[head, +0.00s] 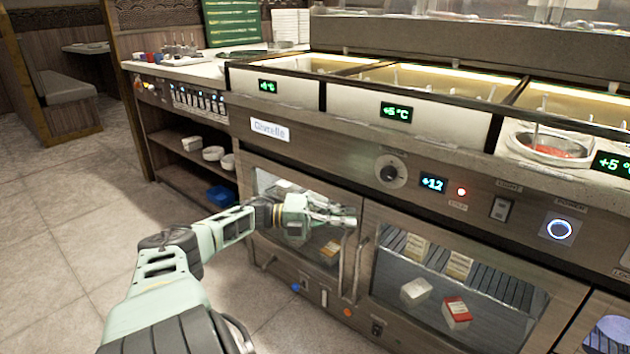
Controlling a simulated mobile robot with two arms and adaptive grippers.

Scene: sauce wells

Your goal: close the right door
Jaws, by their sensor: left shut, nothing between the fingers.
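The right door (367,212) is a wooden-framed glass door in the front of the counter, right of centre, with a vertical metal handle on its left side. It looks about flush with the front; I cannot tell if a small gap remains. Boxes show behind its glass. My left gripper (345,217) is shut and empty, with its fingertips near the meeting edges of the two doors. It covers part of the left door (262,222), whose handle shows below it. I cannot tell if the fingertips touch a door. My right gripper is not in view.
A control panel with a knob (391,171) and lit button (559,229) lies above the doors. Sauce wells fill the counter top. Open shelves (185,160) hold white bowls and a blue container at the left. The tiled floor (60,260) at the left is clear.

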